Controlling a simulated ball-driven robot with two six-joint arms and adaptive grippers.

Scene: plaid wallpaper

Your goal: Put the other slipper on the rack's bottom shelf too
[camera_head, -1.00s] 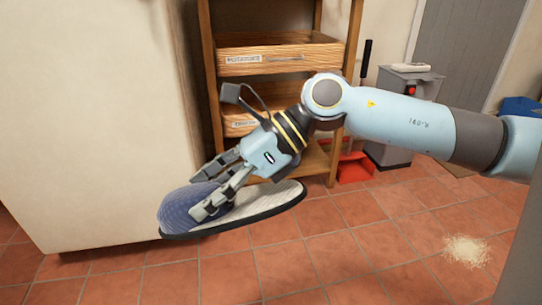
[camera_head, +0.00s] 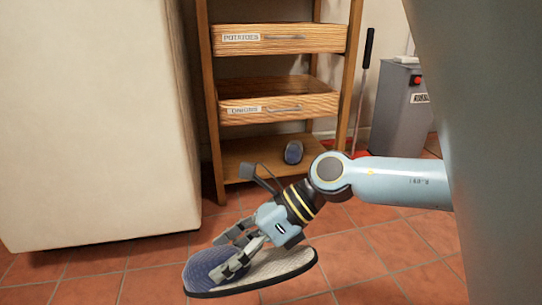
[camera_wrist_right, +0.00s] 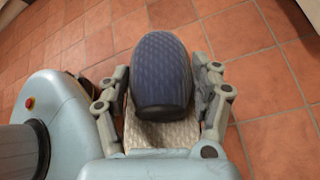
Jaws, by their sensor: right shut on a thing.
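A slipper with a quilted blue toe (camera_head: 207,267) and a pale sole is held in my right gripper (camera_head: 235,252). The right gripper is shut on it, and the slipper hangs over the tiled floor in front of the rack. In the right wrist view the blue toe (camera_wrist_right: 162,72) lies between the two fingers. The wooden rack (camera_head: 208,110) stands behind. On its bottom shelf (camera_head: 240,160) rests another blue slipper (camera_head: 293,152), seen toe-on, toward the right side. The left part of that shelf is bare. My left gripper is not in view.
Above the bottom shelf are drawers labelled ONIONS (camera_head: 290,107) and POTATOES (camera_head: 285,39). A large cream block (camera_head: 95,120) stands left of the rack. A grey bin (camera_head: 398,105) and a red dustpan with a long handle (camera_head: 367,60) stand to the right.

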